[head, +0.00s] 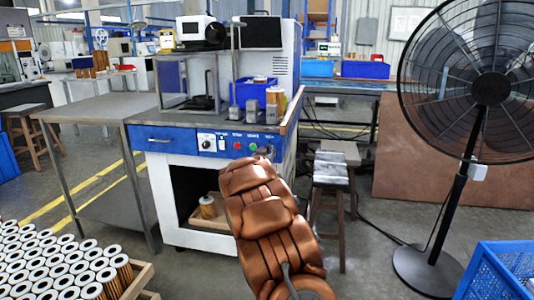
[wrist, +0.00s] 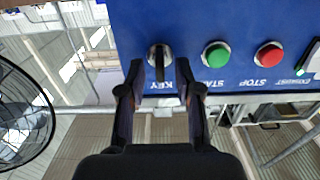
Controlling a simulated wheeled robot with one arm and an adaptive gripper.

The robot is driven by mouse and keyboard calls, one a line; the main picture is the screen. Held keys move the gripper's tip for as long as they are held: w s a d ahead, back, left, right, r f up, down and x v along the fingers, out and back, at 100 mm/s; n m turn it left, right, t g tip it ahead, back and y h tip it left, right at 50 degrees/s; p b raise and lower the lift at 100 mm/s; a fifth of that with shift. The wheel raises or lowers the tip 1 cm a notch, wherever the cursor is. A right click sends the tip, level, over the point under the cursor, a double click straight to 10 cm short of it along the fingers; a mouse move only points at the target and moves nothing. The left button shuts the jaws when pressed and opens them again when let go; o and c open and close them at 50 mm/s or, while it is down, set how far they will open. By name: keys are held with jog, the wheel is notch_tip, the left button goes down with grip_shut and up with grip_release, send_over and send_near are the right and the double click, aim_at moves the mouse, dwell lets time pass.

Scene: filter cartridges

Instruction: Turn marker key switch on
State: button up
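The marker key switch (wrist: 160,56) is a round silver collar with a dark key handle on the blue panel (wrist: 225,22), with upside-down "KEY" lettering in the wrist view. The handle stands upright in that picture. My gripper (wrist: 160,76) is open, with one dark finger on each side of the key and visible gaps between. Its tips are near the key; whether they reach past the handle in depth I cannot tell. In the head view, my copper-coloured arm reaches to the right end of the blue panel (head: 180,148) and mostly hides the gripper and key.
Beside the key are a green START button (wrist: 215,55) and a red STOP button (wrist: 268,56). A wooden rail (head: 291,110) edges the machine's right side. A stool (head: 331,172) and a large fan (head: 490,88) stand right of my arm.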

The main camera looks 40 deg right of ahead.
grip_shut()
jog(key=shift+m, duration=0.4)
jog(key=m+b, duration=0.2)
jog(key=m, duration=0.3)
jog(key=m+b, duration=0.3)
jog(key=m, duration=0.3)
jog(key=m+b, duration=0.2)
jog(key=m, duration=0.4)
jog(key=shift+s+f, duration=0.1)
jog(key=shift+f, duration=0.25)
dwell(0.4)
jog(key=shift+o, duration=0.4)
grip_release()
jog(key=shift+r, duration=0.15)
